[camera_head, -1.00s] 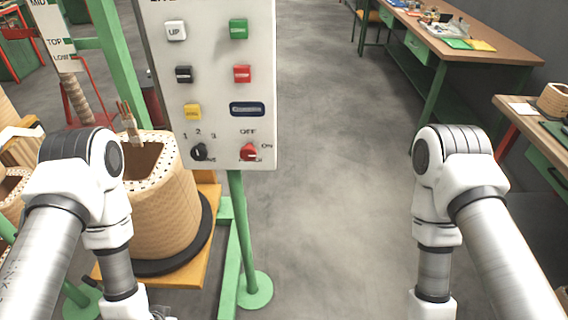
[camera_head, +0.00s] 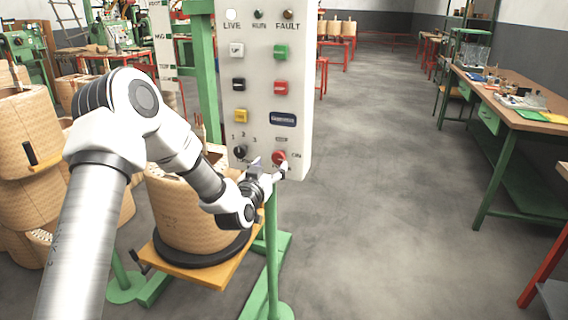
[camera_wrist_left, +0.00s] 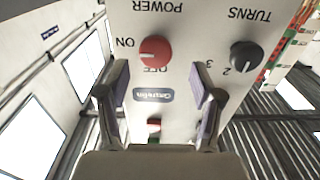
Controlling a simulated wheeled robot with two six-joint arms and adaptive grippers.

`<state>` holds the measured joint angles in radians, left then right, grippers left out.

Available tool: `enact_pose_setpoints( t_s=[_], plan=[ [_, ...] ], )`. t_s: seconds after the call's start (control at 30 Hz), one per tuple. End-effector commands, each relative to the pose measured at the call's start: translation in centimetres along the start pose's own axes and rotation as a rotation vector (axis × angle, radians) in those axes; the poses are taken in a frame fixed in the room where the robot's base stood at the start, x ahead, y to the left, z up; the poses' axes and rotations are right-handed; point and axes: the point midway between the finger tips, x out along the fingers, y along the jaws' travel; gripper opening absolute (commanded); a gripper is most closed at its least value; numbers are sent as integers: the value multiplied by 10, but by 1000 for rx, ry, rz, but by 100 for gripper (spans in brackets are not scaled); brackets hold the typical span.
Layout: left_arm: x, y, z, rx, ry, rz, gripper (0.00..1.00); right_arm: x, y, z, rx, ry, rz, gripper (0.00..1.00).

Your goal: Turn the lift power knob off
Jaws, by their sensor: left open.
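The red power knob (camera_head: 279,157) sits at the lower right of the grey-white control panel (camera_head: 297,100). In the left wrist view the red knob (camera_wrist_left: 155,52) shows upside down, between the labels POWER, ON and OFF. I cannot tell its setting surely. My left gripper (camera_head: 270,167) is at the panel's lower edge, just by the knob. In the left wrist view the left gripper (camera_wrist_left: 162,88) has its two fingers spread with nothing between them, and the knob lies just beyond the tips. My right gripper is not in view.
The black turns knob (camera_wrist_left: 245,56) is beside the red knob. Several buttons and lamps are higher on the panel. A wound coil (camera_head: 185,215) stands behind my left arm. A workbench (camera_head: 510,110) is at the right, and the middle floor is clear.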

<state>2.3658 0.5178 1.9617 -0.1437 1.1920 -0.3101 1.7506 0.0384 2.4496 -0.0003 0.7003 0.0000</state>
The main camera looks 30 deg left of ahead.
Motion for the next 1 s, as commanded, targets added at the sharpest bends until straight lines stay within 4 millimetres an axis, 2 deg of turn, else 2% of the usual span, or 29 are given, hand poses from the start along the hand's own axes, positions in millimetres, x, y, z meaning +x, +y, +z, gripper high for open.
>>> enact_pose_setpoints(
  t_s=[0.2,0.3,0.57,0.6,0.67,0.7,0.77,1.0],
  plan=[
    [42,1,0,3,0,1,66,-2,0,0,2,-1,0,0],
    [55,1,0,3,-1,2,66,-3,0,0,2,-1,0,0],
    [60,1,0,0,-2,2,66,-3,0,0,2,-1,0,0],
    [60,1,0,0,-2,2,63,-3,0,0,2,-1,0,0],
    [60,1,0,0,-2,2,42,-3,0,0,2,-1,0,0],
    [60,1,0,0,-2,2,27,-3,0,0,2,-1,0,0],
    [60,1,0,1,-2,2,8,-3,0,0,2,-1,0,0],
    [60,1,1,-4,-2,2,8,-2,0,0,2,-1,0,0]
  ],
)
